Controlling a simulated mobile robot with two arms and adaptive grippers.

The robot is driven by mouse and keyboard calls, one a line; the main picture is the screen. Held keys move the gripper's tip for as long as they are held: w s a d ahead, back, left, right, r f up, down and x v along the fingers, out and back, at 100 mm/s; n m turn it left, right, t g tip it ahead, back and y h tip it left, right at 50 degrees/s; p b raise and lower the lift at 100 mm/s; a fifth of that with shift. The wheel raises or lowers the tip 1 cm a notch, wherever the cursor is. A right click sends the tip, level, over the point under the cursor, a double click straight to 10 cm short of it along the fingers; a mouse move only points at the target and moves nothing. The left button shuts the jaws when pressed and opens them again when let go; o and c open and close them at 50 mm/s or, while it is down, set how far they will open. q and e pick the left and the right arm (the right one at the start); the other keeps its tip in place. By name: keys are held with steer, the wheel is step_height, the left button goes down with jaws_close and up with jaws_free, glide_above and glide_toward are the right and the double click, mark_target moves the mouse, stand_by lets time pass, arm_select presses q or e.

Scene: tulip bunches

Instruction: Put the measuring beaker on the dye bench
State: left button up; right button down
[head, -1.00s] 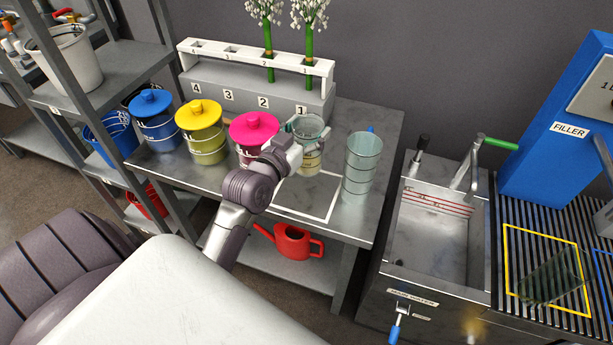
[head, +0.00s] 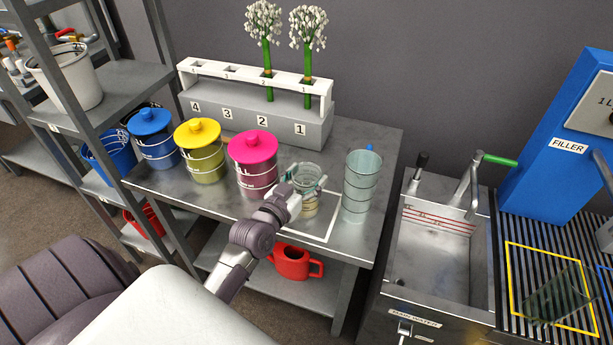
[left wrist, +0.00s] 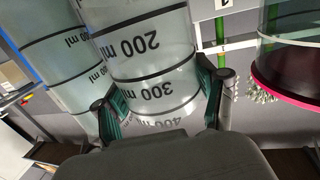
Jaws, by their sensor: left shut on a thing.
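The clear measuring beaker (head: 309,207) is upright in my left gripper (head: 301,190), over the white-outlined square on the steel dye bench (head: 371,230). I cannot tell whether its base touches the bench. In the left wrist view the beaker (left wrist: 150,60) fills the middle with its 200 and 300 ml marks. The fingers of my left gripper (left wrist: 160,112) are shut around it. The gripper hides part of the beaker in the head view. My right gripper is not in view.
A taller ringed clear vessel (head: 361,187) stands close right of the beaker. A pink-lidded pot (head: 254,148) stands close left, with yellow and blue ones beyond. A numbered rack (head: 255,125) with flowers is behind. A sink (head: 434,250) is to the right.

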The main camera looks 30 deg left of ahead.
arm_select(q)
steer(key=o, duration=1.5)
steer(key=s, duration=0.8)
steer(key=s+b, duration=0.1)
steer(key=s, duration=0.3)
steer(key=shift+d+r, duration=0.25)
steer(key=shift+r, duration=0.15)
